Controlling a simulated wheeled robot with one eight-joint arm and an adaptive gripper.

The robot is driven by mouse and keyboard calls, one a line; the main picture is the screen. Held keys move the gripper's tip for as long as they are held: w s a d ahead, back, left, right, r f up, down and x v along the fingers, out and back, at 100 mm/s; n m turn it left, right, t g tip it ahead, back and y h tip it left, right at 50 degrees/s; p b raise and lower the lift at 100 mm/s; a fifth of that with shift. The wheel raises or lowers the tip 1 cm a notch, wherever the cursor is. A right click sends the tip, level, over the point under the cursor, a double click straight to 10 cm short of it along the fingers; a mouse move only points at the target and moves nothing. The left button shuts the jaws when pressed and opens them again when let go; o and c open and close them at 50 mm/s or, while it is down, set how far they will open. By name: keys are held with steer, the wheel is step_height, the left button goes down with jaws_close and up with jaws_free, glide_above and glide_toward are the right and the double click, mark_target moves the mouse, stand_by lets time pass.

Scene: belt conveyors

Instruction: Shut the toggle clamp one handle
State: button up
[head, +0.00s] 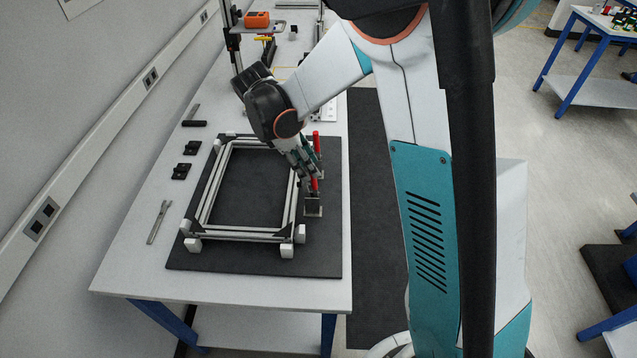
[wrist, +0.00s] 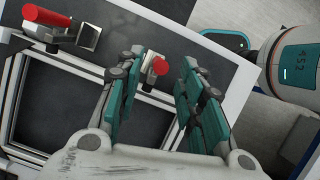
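Two red-handled toggle clamps stand along the right side of the aluminium frame; I cannot tell which is clamp one. In the head view the far clamp's red handle (head: 316,143) looks upright, just beyond my gripper (head: 308,178). The near clamp's red handle (head: 314,185) is at my fingertips, partly hidden, above its grey base (head: 313,207). In the wrist view my gripper (wrist: 155,95) is open. One red handle (wrist: 160,66) shows end-on in the gap between the fingers, not visibly gripped. The other red handle (wrist: 47,16) shows lengthwise at the upper left, outside the fingers.
The aluminium frame (head: 213,178) has white corner blocks and lies on a dark mat (head: 325,255) on the white table (head: 135,250). Black blocks (head: 186,160) and a wrench-like tool (head: 158,222) lie at left.

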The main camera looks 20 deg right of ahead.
mark_target(314, 181)
steer(key=b+x, duration=0.1)
steer(key=x, duration=0.7)
steer(key=shift+f, duration=0.1)
jaws_close()
